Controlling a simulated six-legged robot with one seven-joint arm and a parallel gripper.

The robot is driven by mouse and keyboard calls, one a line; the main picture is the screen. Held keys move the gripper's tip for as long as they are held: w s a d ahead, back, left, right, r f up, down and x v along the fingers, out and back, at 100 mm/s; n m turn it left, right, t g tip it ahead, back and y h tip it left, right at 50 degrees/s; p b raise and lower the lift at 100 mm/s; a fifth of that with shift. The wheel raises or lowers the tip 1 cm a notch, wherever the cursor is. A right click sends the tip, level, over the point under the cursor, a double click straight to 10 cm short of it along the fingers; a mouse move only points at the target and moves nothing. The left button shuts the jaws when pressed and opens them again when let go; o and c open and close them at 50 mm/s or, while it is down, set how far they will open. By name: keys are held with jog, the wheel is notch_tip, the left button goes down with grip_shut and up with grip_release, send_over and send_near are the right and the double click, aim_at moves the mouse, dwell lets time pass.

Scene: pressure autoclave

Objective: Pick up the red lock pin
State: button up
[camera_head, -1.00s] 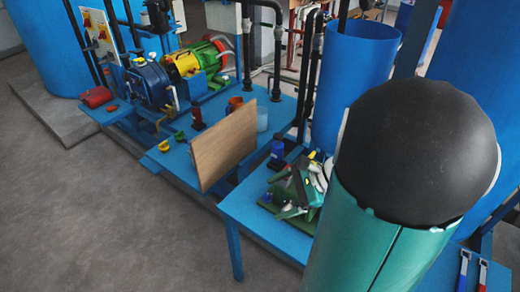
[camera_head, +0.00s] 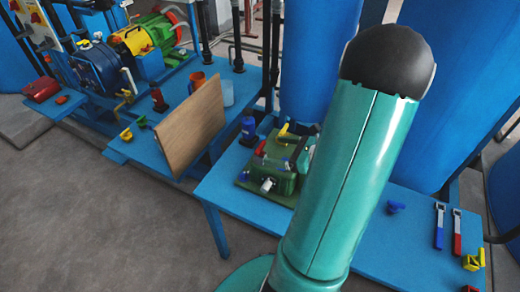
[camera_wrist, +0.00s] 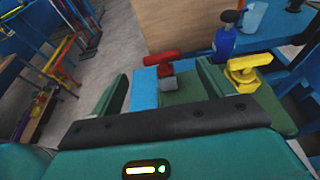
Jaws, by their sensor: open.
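The red lock pin (camera_wrist: 163,60) shows in the wrist view as a red crossbar handle above a grey block, ahead of my gripper (camera_wrist: 165,82). My gripper is open, and nothing is seen held in it. The pin appears between the finger directions, apart from the jaws as far as I can tell. In the head view a small red handle (camera_head: 261,148), likely the same pin, stands on a green fixture (camera_head: 283,181) on the blue table.
A yellow handle (camera_wrist: 247,68) and a blue bottle (camera_wrist: 226,38) stand close by on the right in the wrist view. A brown board (camera_head: 190,127) stands upright left of the fixture. Blue and red levers (camera_head: 439,225) lie on the table at right.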

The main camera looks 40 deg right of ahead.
aim_at(263, 147)
jog(key=x, duration=0.7)
jog(key=shift+w+d, duration=0.1)
jog(key=shift+r, duration=0.1)
jog(key=shift+c, duration=0.2)
jog(key=c, duration=1)
